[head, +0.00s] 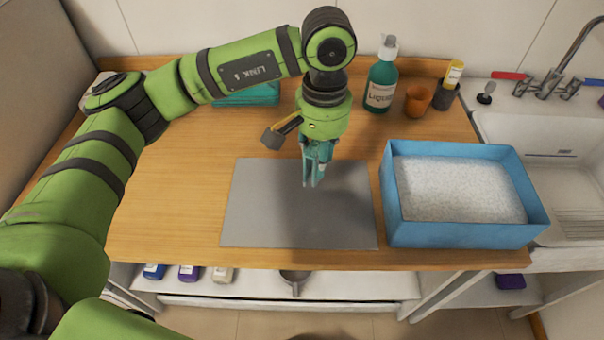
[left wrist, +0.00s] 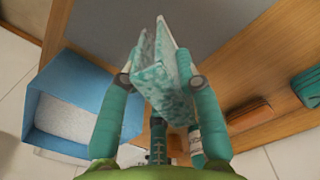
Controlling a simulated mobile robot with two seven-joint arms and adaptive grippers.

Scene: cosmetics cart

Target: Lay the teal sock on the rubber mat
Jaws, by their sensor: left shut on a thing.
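The teal sock (left wrist: 163,78), mottled teal and pale, is folded and held between the two fingers of my left gripper (head: 316,160). In the left wrist view its folded layers stick out past the fingertips. In the head view the sock (head: 310,178) hangs below the fingers and is hard to tell from their teal colour. The grey rubber mat (head: 270,210) lies flat on the wooden top, and the gripper is above its back part. I cannot tell whether the sock touches the mat. My right gripper is not in view.
A blue box (head: 465,236) with white granular filling stands right of the mat. Behind are a green bottle (head: 381,80), an orange cup (head: 417,100) and a dark holder (head: 444,97). Another teal thing (head: 245,98) lies at the back, partly hidden by my arm.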

